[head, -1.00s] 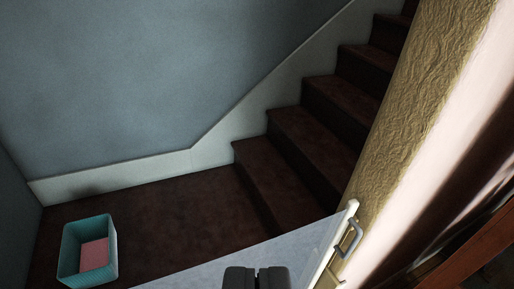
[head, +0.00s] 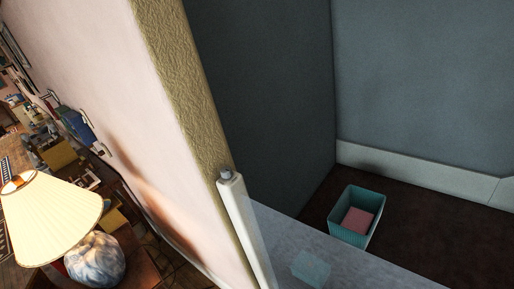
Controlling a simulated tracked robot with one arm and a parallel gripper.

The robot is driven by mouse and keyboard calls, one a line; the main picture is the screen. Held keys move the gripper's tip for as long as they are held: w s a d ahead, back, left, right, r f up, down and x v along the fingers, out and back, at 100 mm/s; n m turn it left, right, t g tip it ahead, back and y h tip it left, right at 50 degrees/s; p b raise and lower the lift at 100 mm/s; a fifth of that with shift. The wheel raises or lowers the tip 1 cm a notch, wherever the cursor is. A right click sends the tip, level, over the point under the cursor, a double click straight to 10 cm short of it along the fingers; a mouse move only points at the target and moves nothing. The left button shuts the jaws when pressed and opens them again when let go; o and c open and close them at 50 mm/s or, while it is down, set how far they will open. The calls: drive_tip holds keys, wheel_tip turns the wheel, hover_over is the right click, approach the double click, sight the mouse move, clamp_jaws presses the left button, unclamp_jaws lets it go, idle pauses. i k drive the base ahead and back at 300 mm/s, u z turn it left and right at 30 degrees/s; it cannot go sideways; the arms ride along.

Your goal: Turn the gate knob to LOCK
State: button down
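The gate's white post (head: 246,232) stands tilted in the picture against the textured wall edge. A small grey piece (head: 226,174) sits on top of the post; it may be the knob, but it is too small to read any marking or setting. The gate's pale translucent panel (head: 345,268) stretches right from the post along the bottom. My gripper is not in view, so its position relative to the knob cannot be told.
A teal bin (head: 349,231) with a pink item inside stands on the dark carpet beyond the panel. A pale box shape (head: 311,268) shows at the panel. At left, a lit lamp (head: 50,221) stands on a wooden table beside a cluttered area.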

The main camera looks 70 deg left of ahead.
sight(226, 172)
drive_tip(key=u, duration=2)
drive_tip(key=k, duration=0.65)
drive_tip(key=z, duration=0.2)
